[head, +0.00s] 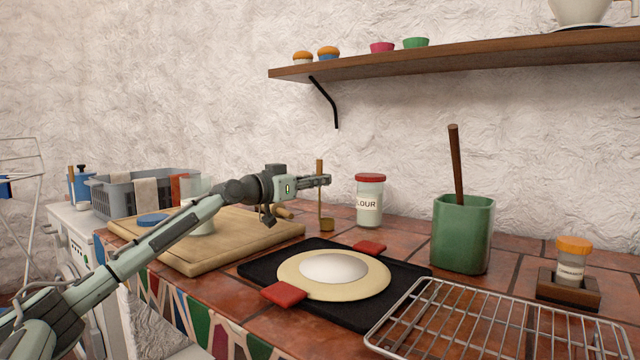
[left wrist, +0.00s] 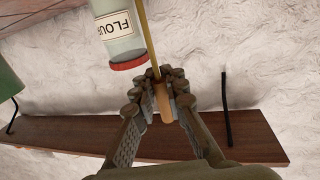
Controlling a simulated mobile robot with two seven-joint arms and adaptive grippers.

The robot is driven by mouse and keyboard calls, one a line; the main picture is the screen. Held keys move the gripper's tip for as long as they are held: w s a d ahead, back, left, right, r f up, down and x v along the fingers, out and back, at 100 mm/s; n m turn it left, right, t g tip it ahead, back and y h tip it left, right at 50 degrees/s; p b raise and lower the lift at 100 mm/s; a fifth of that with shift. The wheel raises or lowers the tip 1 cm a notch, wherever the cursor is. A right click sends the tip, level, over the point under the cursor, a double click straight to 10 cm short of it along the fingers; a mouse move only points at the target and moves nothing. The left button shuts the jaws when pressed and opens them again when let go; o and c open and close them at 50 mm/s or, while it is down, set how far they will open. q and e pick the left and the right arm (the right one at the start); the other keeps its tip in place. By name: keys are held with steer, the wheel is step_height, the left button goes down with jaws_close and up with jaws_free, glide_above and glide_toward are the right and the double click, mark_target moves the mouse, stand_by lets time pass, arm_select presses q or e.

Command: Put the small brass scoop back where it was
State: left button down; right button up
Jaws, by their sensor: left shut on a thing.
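The small brass scoop (head: 326,224) hangs upright, bowl down, from my left gripper (head: 322,181) in the head view. The gripper is shut on its wooden handle (head: 319,167). In the left wrist view, the handle (left wrist: 163,121) sits between the fingers (left wrist: 160,100), and the thin brass stem (left wrist: 146,42) runs up past the flour jar (left wrist: 121,38); the bowl is out of that picture. In the head view the scoop is left of the flour jar (head: 370,200). I cannot tell whether its bowl touches the counter. My right gripper is not in view.
A black mat (head: 262,271) with a cream disc and red pads lies in front. A wooden board (head: 195,262) is at left, a green crock (head: 463,236) and wire rack (head: 480,330) at right. A labelled jar (head: 571,262) stands in a wooden holder. The shelf (head: 470,58) hangs above.

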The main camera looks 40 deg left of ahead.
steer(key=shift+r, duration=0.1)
arm_select(q)
steer(key=c, duration=2)
jaws_free()
steer(key=o, duration=0.4)
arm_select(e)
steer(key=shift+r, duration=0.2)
arm_select(q)
steer(key=shift+o, duration=0.2)
steer(key=s+b, duration=0.3)
steer(key=s, duration=0.9)
steer(key=shift+a, duration=0.45)
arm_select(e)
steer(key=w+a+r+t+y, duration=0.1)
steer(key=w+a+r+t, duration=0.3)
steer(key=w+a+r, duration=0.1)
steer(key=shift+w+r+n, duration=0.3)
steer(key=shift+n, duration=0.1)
